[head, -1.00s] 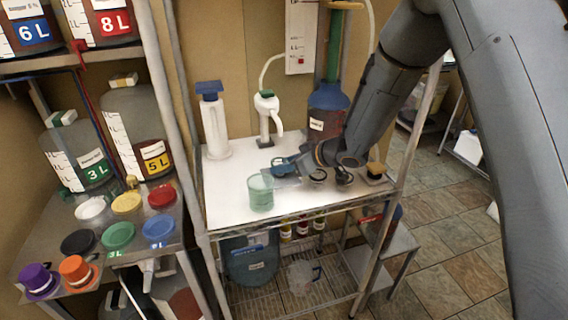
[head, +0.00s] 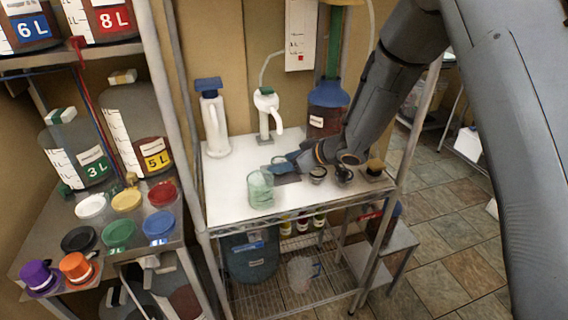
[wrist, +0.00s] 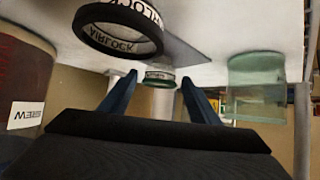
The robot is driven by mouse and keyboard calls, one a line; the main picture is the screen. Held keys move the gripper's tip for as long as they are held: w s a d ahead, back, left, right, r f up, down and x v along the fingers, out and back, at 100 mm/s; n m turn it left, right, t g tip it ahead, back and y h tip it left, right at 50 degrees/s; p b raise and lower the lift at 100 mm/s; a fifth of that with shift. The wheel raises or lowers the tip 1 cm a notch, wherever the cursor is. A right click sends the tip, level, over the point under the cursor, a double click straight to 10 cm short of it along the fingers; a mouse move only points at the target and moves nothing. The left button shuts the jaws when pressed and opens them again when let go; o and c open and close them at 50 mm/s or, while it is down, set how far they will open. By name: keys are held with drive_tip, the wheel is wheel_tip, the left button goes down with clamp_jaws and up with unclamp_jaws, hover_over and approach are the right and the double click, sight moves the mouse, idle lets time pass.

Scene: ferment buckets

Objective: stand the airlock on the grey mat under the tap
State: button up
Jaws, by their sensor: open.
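My gripper (head: 280,163) is low over the middle of the white table, its blue fingers pointing left; in the wrist view they are open. A small dark-rimmed ring with white AIRLOCK lettering (wrist: 161,78) shows between the fingertips, with no visible grip on it; I cannot tell how far beyond them it is. A larger dark ring with the same lettering (wrist: 117,30) is nearer the wrist camera, outside the fingers. A grey mat (head: 287,180) lies on the table below the gripper and also shows in the wrist view (wrist: 186,46). The white tap (head: 267,112) stands behind.
A green glass (head: 261,190) stands at the table's front, left of the gripper. Two dark-rimmed pieces (head: 318,175) (head: 345,172) and a dark stopper-like piece (head: 375,168) stand to the right. A white bottle (head: 214,125) and a blue-topped carboy (head: 327,108) stand behind.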

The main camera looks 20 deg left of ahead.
drive_tip(key=b+v, duration=0.2)
drive_tip(key=v, duration=0.9)
drive_tip(key=shift+d+r, duration=0.2)
drive_tip(key=shift+d, duration=0.15)
drive_tip(key=shift+d, duration=0.1)
drive_tip(key=d+m+t+h, duration=0.3)
drive_tip(key=d+m+h, duration=0.45)
drive_tip(key=d, duration=1.25)
drive_tip(key=s+d+f+m+g+h, duration=0.1)
drive_tip(key=s+d+m+g, duration=0.2)
drive_tip(key=s, duration=0.7)
drive_tip(key=s+d+f+m+g+h, duration=0.1)
drive_tip(key=s+d+m+g, duration=0.2)
drive_tip(key=s, duration=0.8)
drive_tip(key=shift+d+f+h, duration=0.25)
drive_tip(key=shift+d+h, duration=0.1)
drive_tip(key=shift+d, duration=0.85)
